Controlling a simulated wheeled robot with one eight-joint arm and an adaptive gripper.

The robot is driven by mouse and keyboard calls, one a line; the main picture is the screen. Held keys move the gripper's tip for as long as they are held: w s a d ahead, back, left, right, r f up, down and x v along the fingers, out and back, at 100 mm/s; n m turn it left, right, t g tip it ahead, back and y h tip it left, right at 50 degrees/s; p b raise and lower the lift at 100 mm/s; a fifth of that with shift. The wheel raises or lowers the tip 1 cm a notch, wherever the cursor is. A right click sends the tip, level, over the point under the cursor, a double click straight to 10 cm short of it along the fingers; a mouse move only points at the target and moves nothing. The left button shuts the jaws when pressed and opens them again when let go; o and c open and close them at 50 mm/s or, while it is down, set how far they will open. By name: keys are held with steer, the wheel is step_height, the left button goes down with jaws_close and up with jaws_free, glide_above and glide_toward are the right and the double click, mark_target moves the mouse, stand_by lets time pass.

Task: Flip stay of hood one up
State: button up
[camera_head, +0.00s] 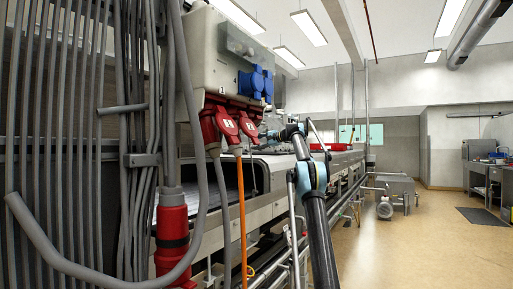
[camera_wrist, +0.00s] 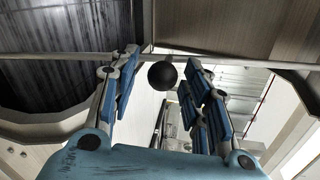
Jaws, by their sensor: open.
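My gripper (camera_wrist: 160,63) is open in the wrist view, with its blue-and-grey fingers on either side of a round black knob (camera_wrist: 162,76). The knob shows between the fingertips, apart from both. A thin pale metal rod (camera_wrist: 225,60) crosses the view just above the knob; I cannot tell whether the two are joined or which is the stay. In the head view my gripper (camera_head: 280,133) is small and partly hidden by my arm, close to the side of the long machine (camera_head: 272,165). The knob cannot be made out there.
An electrical box (camera_head: 220,55) with red plugs (camera_head: 220,125) and blue sockets (camera_head: 255,82) hangs left of my arm. Grey cables and an orange cable (camera_head: 241,215) run down beside it. A motor (camera_head: 385,208) stands farther back. The floor (camera_head: 430,240) at right is open.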

steer(key=v, duration=1.2)
stand_by(0.4)
steer(key=s+a+f+n+g+h, duration=0.15)
steer(key=s+f, duration=0.45)
steer(key=s, duration=0.6)
steer(key=s+a+f+n+g+h, duration=0.1)
steer(key=s+a+f+n+h, duration=0.15)
steer(key=s+f, duration=0.7)
steer(key=s+a+f+n+g+h, duration=0.1)
steer(key=s+f+g+h, duration=0.1)
steer(key=s, duration=1.4)
steer(key=s+d+f+n+h, duration=0.1)
steer(key=s+d+f+h, duration=0.1)
steer(key=s+f, duration=1)
steer(key=s+d+f+n+g+h, duration=0.1)
steer(key=s+d+f+h, duration=0.2)
steer(key=s+f, duration=1)
steer(key=s+d+f+n+h, duration=0.2)
steer(key=s+d+f, duration=0.2)
steer(key=s+f, duration=0.8)
steer(key=shift+s+d+f+g, duration=0.2)
steer(key=shift+d+f+g, duration=0.15)
steer(key=shift+f, duration=0.15)
